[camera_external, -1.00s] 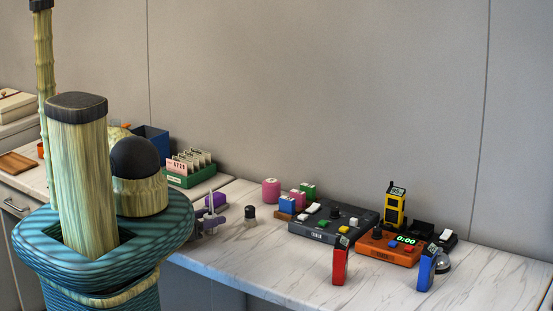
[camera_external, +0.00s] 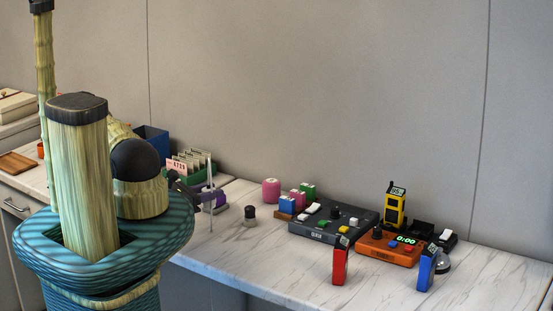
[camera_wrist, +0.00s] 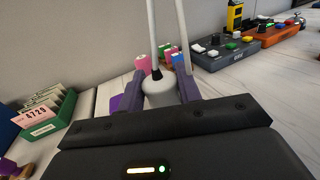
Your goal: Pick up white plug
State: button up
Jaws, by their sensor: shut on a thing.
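The white plug (camera_wrist: 160,91) sits between the two purple fingers of my gripper in the wrist view. It is a pale, rounded cylinder, with a black piece beside its top and two thin white rods or cords running up past it. My gripper (camera_wrist: 160,93) is shut on it. Thin white upright lines show at the gripper there; the plug itself is too small to make out.
A green card box (camera_wrist: 44,127) stands to the left in the wrist view. A dark control box (camera_external: 312,232), an orange timer box (camera_external: 384,254), a red handset (camera_external: 340,262) and a blue one (camera_external: 426,270) stand to the right. Bare marble counter (camera_external: 270,258) lies in front.

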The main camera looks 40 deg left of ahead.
jog(key=shift+r, duration=1.1)
jog(key=shift+w, duration=0.1)
